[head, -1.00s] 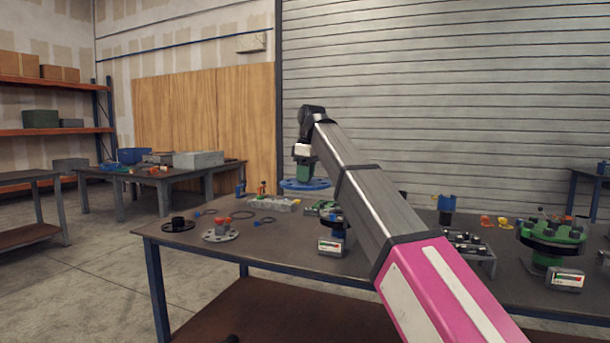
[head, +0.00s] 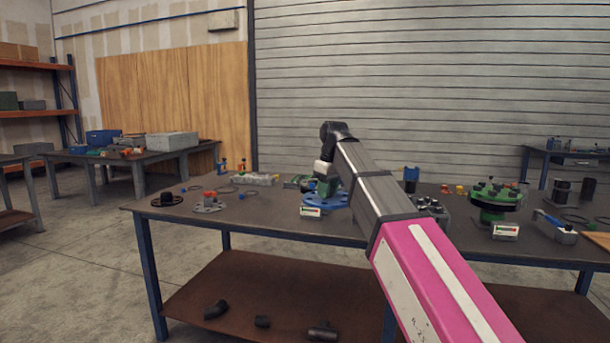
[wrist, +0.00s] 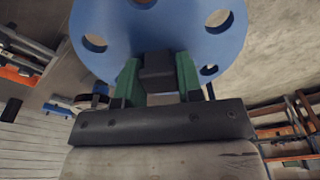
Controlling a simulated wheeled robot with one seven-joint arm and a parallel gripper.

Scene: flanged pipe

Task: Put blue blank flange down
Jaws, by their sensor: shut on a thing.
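The blue blank flange (head: 338,202) is a blue disc with bolt holes and a dark block-like grip at its middle. My gripper (head: 324,187) has green fingers and is above it in the head view, with the flange low near the table top. I cannot tell whether the flange touches the table. In the wrist view the flange (wrist: 125,30) fills the top, and the green fingers of my gripper (wrist: 157,75) are shut on the dark block. My arm hides part of the table beside the flange.
The workbench (head: 270,217) holds a small labelled box (head: 310,211) in front of the flange. A green flanged assembly (head: 495,197) stands to the right. A grey flange (head: 209,207) and a black ring (head: 166,200) lie at the left. Bare table lies between them and the box.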

